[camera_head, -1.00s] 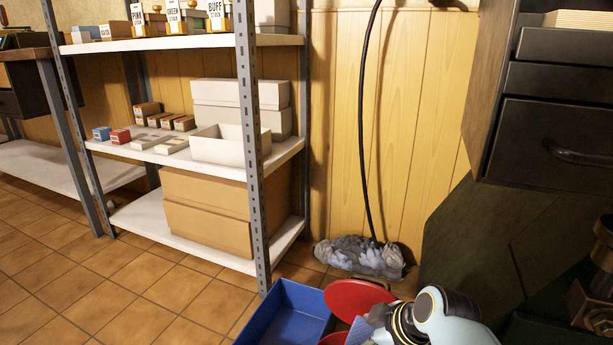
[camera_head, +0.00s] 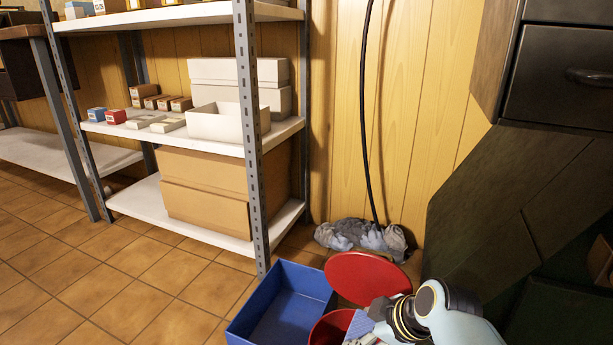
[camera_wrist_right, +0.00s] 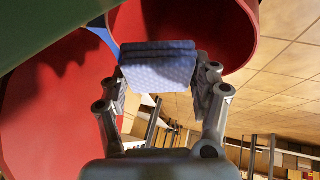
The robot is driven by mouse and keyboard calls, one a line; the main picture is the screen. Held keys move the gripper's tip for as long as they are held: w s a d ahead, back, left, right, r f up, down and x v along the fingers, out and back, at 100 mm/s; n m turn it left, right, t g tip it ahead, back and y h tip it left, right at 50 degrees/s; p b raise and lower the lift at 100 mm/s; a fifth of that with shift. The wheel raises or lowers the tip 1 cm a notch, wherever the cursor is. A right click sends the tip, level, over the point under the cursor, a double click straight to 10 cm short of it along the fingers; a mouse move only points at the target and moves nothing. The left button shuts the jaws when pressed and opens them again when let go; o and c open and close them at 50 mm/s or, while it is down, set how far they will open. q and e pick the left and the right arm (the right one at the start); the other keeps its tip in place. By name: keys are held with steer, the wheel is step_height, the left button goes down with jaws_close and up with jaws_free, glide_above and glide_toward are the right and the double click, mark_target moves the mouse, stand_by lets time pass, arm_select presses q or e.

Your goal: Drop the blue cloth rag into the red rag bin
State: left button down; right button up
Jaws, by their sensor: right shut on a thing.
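The red rag bin (camera_head: 325,329) stands at the bottom of the head view, partly cut off, with its round red lid (camera_head: 366,279) raised behind the opening. My right gripper (camera_wrist_right: 160,85) is shut on the blue cloth rag (camera_wrist_right: 158,65), a folded, pale blue patterned piece. In the head view the rag (camera_head: 360,325) shows at the bin's right side, next to my right wrist; the fingers are mostly hidden there. In the wrist view the rag overlaps the red bin wall (camera_wrist_right: 200,25); I cannot tell whether it is inside the rim. My left gripper is out of view.
A blue open bin (camera_head: 282,305) stands left of the red one. A grey rag heap (camera_head: 362,236) lies by the wall behind. A metal shelf unit (camera_head: 248,150) with boxes stands at the left, a dark cabinet (camera_head: 560,75) at the right. The tiled floor at the left is clear.

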steer(key=o, duration=1.3)
steer(key=v, duration=1.2)
